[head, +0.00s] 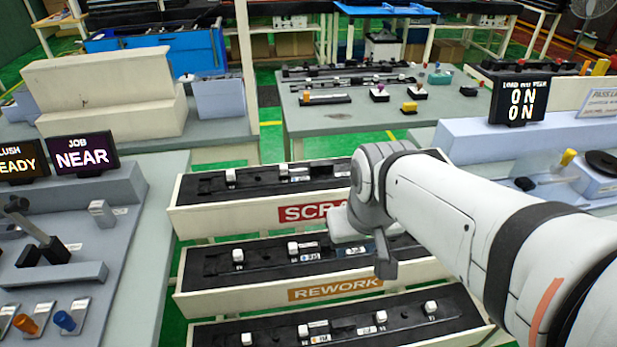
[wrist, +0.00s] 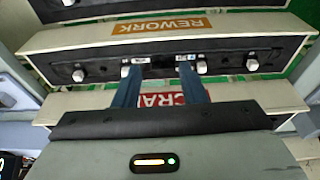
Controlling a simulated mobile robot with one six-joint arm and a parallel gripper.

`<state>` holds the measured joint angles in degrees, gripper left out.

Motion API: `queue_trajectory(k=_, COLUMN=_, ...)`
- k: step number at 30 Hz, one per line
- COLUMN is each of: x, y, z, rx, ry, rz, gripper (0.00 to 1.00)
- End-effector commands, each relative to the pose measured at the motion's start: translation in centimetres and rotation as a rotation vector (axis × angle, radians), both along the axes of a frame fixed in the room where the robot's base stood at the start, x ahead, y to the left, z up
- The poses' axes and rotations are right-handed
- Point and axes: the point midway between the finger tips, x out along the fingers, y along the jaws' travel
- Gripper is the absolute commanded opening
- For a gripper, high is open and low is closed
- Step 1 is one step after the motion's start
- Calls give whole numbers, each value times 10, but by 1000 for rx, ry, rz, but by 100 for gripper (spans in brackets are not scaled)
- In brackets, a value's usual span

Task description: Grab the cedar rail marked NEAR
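My gripper (wrist: 160,70) shows two blue fingers spread apart in the wrist view, over the dark bed of the REWORK tray (wrist: 210,27). Nothing is clearly held between them. A dark rail (wrist: 158,70) with white clips lies in that bed, its middle between the fingertips in the picture; I cannot tell whether they touch it. In the head view, my arm covers part of the REWORK tray (head: 334,294) and the SCRAP tray (head: 235,218). Small labels on the rails are too small to read, so I cannot tell which rail is cedar or marked NEAR.
A third tray (head: 225,334) with white-clipped rails is nearest. On the left bench, a JOB screen (head: 82,155) reads NEAR, above levers and orange and blue knobs. A right display (head: 519,98) reads ON ON. A grey table (head: 335,120) with small coloured parts stands behind.

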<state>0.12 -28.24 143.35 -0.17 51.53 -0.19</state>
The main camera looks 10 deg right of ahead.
Motion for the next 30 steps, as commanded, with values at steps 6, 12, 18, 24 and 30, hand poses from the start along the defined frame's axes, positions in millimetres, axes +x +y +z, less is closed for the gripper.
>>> queue_trajectory(k=6, x=17, y=2, z=-2, rx=0, ry=32, rz=-9, gripper=56)
queue_trajectory(k=12, x=66, y=2, z=-19, rx=0, ry=112, rz=-7, gripper=72)
queue_trajectory(k=18, x=110, y=-1, z=-52, rx=2, ry=187, rz=-8, gripper=80)
queue_trajectory(k=24, x=132, y=-3, z=-76, rx=3, ry=228, rz=-7, gripper=80)
queue_trajectory(k=30, x=137, y=-3, z=-95, rx=4, ry=237, rz=-6, gripper=80)
